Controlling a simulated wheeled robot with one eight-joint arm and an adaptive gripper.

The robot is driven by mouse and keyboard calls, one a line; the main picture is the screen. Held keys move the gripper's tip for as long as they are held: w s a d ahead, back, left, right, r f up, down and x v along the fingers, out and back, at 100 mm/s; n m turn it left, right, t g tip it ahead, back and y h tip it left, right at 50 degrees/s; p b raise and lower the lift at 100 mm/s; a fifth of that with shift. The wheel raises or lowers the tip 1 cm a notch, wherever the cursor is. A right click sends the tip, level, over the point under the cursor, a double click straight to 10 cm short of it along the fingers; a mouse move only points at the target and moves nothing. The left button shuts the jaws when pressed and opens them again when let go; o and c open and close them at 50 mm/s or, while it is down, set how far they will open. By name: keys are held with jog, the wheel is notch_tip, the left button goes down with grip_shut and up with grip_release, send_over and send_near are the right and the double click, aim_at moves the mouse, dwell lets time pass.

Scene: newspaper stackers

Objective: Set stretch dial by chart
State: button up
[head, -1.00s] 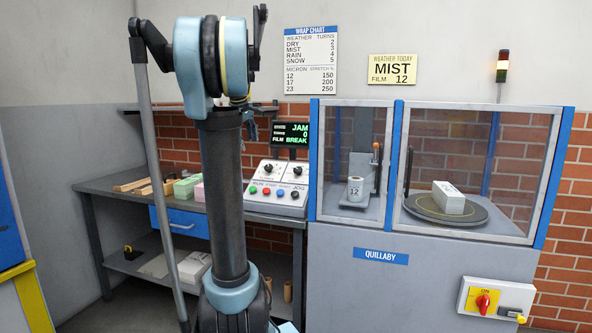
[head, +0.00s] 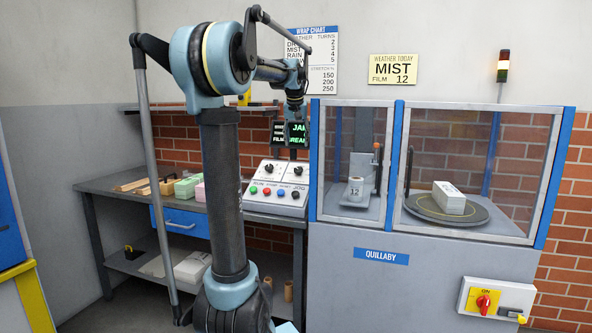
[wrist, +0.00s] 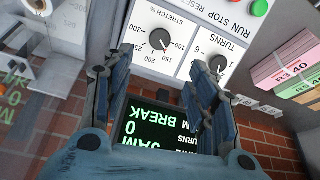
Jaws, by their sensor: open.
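The stretch dial (wrist: 160,40) is a black knob on the white control panel (wrist: 195,30), upside down in the wrist view; its exact setting is too small to read surely. In the head view it is the right knob (head: 296,170). The turns dial (wrist: 217,63) sits beside it. My gripper (wrist: 160,95) is open and empty, apart from the dials; it hangs by the display in the head view (head: 295,112). The wrap chart (head: 322,62) shows stretch 150, 200, 250, its micron column hidden by my arm. The weather card (head: 392,69) reads MIST, FILM 12.
The display (wrist: 155,130) reads JAM, 0, FILM BREAK, close below my fingers. Pink and green blocks (head: 188,187) lie on the bench. The glazed wrapper cabinet (head: 400,160) stands close on the right, holding a film roll (head: 355,188).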

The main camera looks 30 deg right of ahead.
aim_at(298, 169)
jog(key=x, duration=1.4)
jog(key=shift+f, duration=0.1)
jog(key=c, duration=1.1)
